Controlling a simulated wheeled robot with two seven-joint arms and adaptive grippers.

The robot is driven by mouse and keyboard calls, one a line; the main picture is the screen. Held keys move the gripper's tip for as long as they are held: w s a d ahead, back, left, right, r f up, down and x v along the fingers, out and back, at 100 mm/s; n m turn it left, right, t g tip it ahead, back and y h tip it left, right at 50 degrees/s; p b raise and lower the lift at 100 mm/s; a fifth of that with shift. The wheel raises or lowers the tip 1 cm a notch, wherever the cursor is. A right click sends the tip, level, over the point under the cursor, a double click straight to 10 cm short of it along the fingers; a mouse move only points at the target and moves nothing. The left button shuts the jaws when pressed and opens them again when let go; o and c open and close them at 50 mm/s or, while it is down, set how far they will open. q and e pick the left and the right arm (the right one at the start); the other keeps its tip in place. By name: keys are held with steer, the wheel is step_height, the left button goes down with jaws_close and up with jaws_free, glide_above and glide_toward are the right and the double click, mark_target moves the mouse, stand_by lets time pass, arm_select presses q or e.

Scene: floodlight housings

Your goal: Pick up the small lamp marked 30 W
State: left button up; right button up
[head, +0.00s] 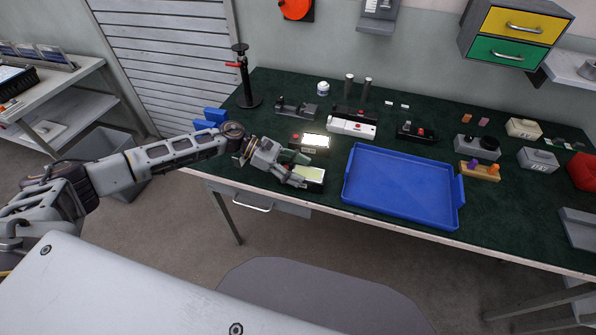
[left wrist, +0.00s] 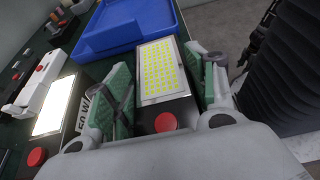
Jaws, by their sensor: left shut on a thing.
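My left gripper (head: 299,170) is shut on a small lamp (head: 313,174) at the table's front edge, left of the blue tray. In the left wrist view the held lamp (left wrist: 160,72) has a pale panel with yellow dots and a red button, with a green pad on each side. No marking on it can be read. A second lamp (head: 312,141) stands just behind it with its panel lit white; it also shows in the left wrist view (left wrist: 53,106), beside a label that seems to read 50 W. My right gripper is not in view.
A blue tray (head: 355,195) lies empty at the front of the green table. A white device (head: 351,128), a dark clamp-like fixture (head: 295,110) and a black stand (head: 247,85) are behind. Several boxes and small parts fill the right side.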

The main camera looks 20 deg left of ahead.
arm_select(q)
step_height(320, 180, up, 2)
steer(key=shift+r, duration=0.1)
steer(key=shift+s+r, duration=0.2)
steer(key=shift+s, duration=0.05)
steer(key=shift+s+a+r+b, duration=0.15)
steer(key=shift+s+b, duration=0.55)
steer(key=shift+s, duration=3.7)
steer(key=shift+s+a+f+b, duration=0.15)
steer(key=shift+s+b, duration=0.55)
steer(key=shift+s, duration=3.65)
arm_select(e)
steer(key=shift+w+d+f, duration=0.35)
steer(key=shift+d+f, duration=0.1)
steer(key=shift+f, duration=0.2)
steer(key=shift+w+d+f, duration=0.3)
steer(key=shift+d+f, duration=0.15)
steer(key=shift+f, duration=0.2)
arm_select(q)
steer(key=shift+r, duration=0.1)
